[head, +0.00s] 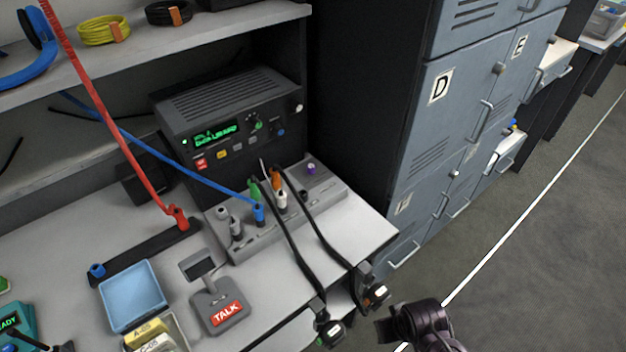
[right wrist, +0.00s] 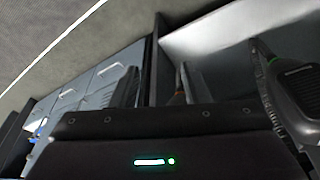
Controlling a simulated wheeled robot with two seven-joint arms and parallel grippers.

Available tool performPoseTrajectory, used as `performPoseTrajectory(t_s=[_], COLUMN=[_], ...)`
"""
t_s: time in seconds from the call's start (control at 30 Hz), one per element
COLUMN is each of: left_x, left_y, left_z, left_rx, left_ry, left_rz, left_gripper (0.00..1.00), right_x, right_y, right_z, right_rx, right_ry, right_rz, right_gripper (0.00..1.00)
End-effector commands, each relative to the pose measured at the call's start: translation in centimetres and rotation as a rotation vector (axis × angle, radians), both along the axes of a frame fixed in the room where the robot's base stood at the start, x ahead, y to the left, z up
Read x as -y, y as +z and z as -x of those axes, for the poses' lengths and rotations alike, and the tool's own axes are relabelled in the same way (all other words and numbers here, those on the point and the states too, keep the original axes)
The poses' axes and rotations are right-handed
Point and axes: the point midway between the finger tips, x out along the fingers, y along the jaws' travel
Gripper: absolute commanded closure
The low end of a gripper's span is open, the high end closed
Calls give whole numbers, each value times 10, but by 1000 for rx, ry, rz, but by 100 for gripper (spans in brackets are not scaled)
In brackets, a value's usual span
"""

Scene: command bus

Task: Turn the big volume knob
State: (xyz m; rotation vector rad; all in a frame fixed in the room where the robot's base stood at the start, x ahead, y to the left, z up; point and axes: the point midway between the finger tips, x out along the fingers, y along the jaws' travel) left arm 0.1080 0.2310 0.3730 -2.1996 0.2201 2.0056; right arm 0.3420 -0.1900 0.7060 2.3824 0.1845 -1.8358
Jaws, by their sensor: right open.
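A dark radio unit (head: 228,120) with a green lit display stands at the back of the desk. A dark round knob (head: 256,123) with green by it sits right of the display; I cannot tell for sure that it is the big volume knob. The knob is not recognisable in the right wrist view. My right gripper (head: 400,324) is low at the bottom right, beyond the desk's front edge and far from the radio. In the right wrist view its two fingers (right wrist: 158,88) stand apart with nothing seen between them. My left gripper is not in view.
A grey patch panel (head: 275,223) with upright plugs and cables stands before the radio. A TALK pedestal (head: 217,305) and blue tray (head: 132,296) are nearer. Two black cords hang over the desk edge. Grey lockers (head: 440,130) stand at right; open floor (head: 540,270) lies beyond.

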Motion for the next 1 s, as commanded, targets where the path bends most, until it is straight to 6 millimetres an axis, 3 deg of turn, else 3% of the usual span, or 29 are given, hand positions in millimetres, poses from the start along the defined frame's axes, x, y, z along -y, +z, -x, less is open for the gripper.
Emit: performPoseTrajectory(t_s=[0.1,0.43,0.5,0.77,1.0], left_x=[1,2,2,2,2], left_y=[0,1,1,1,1], left_z=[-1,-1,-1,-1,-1], left_rx=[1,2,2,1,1], left_ry=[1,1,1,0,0], left_rz=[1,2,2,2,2], left_gripper=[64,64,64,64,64], right_x=[1,-1,-7,-34,-70], right_y=[38,126,144,158,184], right_z=[-1,-2,-23,-100,-183], right_rx=[17,87,167,409,673], right_ry=[-2,-1,10,53,123], right_rz=[-1,-6,-15,-64,-153], right_gripper=[58,58,58,58,58])
